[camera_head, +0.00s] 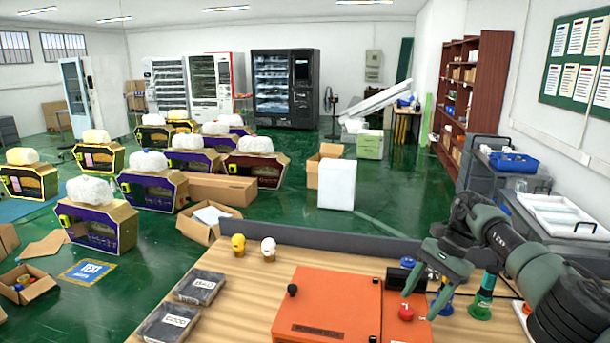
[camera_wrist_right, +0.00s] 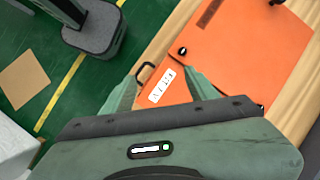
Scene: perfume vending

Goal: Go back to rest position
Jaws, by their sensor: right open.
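My right gripper (camera_head: 428,280) is in the head view at the right side of the wooden table, above the right part of an orange box (camera_head: 325,308). Its fingers are apart and nothing shows between them. In the right wrist view the two green fingers (camera_wrist_right: 160,90) point toward the orange box (camera_wrist_right: 235,55), with a white label and a dark handle showing between or just beyond them. A red knob (camera_head: 406,312) on the box lies just below the fingers. My left gripper is not in the head view.
On the table (camera_head: 258,285) stand a yellow-topped bottle (camera_head: 238,246), a white-topped bottle (camera_head: 268,249) and two dark trays (camera_head: 199,287). A green-based bottle (camera_head: 481,300) stands close to my right arm. A white tray (camera_head: 565,217) is at the right. Boxes and machines fill the floor beyond.

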